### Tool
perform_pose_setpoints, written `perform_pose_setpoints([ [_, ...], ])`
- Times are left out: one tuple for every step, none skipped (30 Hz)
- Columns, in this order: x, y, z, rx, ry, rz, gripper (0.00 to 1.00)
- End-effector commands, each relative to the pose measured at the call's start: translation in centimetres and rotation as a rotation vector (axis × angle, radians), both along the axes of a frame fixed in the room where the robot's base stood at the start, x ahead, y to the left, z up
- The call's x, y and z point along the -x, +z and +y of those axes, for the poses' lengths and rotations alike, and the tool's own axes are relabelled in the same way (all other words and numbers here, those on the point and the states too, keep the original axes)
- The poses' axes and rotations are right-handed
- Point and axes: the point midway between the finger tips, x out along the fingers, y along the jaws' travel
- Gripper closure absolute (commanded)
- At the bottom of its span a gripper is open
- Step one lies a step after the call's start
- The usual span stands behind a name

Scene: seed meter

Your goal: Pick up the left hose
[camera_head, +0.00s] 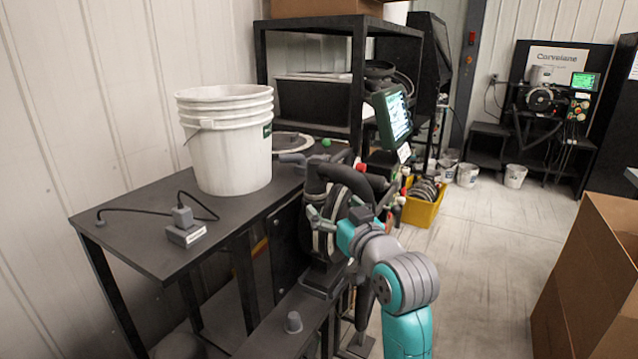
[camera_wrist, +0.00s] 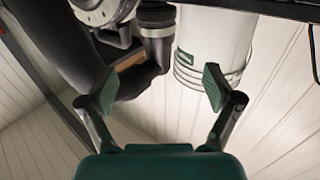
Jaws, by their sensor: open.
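A thick black hose (camera_head: 345,176) curves over the top of the seed meter beside the dark table. In the wrist view, a black hose (camera_wrist: 140,82) bends below a grey collar (camera_wrist: 157,22). It shows between my fingers, nearer the left one and partly behind it. I cannot tell for certain which hose is the left one. My gripper (camera_head: 324,214) is in front of the meter, close to the hose. In the wrist view, my gripper (camera_wrist: 160,88) has its two pads wide apart with nothing held between them. My wrist hides part of the meter in the head view.
White stacked buckets (camera_head: 228,140) stand on the dark table (camera_head: 130,225), with a small grey box (camera_head: 186,234) and cable to their left. A green-framed screen (camera_head: 397,116) stands behind the meter. A yellow bin (camera_head: 420,211) and a cardboard box (camera_head: 600,270) flank open floor at right.

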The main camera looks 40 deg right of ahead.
Motion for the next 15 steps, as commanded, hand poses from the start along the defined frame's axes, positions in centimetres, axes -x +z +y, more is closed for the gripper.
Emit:
perform_pose_setpoints([
  [-0.5, 0.1, -0.2, 0.000, 0.000, 0.000, 0.10],
  [-0.8, 0.1, -0.3, 0.000, 0.000, 0.001, 0.10],
  [-1.4, 0.1, -0.5, 0.000, 0.000, 0.001, 0.10],
  [-1.8, 0.1, -0.6, 0.000, 0.000, 0.001, 0.10],
  [-2.3, 0.0, -0.7, 0.000, 0.000, 0.001, 0.10],
  [-2.9, 0.0, -0.9, 0.000, 0.001, 0.001, 0.10],
  [-3.3, 0.0, -1.0, 0.000, 0.001, 0.001, 0.10],
  [-3.6, 0.1, -1.1, 0.000, 0.001, 0.000, 0.10],
  [-4.1, 0.0, -1.3, 0.000, 0.001, 0.000, 0.10],
  [-4.4, 0.0, -1.4, 0.000, 0.001, 0.000, 0.10],
  [-4.6, 0.0, -1.4, 0.000, 0.001, 0.000, 0.10],
  [-4.9, 0.0, -1.5, 0.000, 0.001, 0.000, 0.10],
  [-5.0, 0.0, -1.6, 0.000, 0.001, 0.001, 0.10],
  [-5.1, 0.0, -1.6, 0.000, 0.001, 0.001, 0.10],
  [-5.3, 0.0, -1.7, 0.000, 0.001, 0.001, 0.10],
])
